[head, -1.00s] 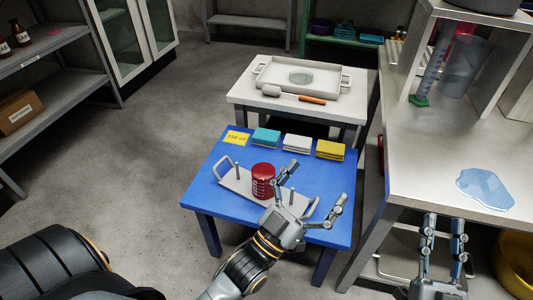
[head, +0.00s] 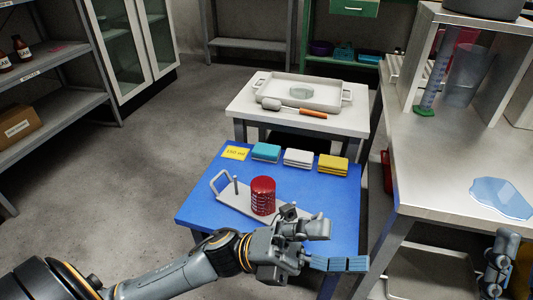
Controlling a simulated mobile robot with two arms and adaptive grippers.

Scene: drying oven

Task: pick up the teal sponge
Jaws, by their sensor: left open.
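The teal sponge (head: 266,152) lies flat near the far edge of the blue table (head: 196,207). It sits between a yellow label card (head: 235,153) and a white sponge (head: 298,158). My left gripper (head: 336,246) is open and empty over the table's near right part, its fingers pointing right. It is well apart from the teal sponge, nearer to me and to the right. My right gripper (head: 499,264) shows in part at the lower right, below the steel counter's edge; its fingertips are not clear.
A yellow sponge (head: 333,164) lies right of the white one. A red cylinder (head: 262,195) stands on a handled metal tray (head: 228,197) between my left gripper and the sponges. A white table (head: 240,104) stands behind. The steel counter (head: 425,172) is at the right.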

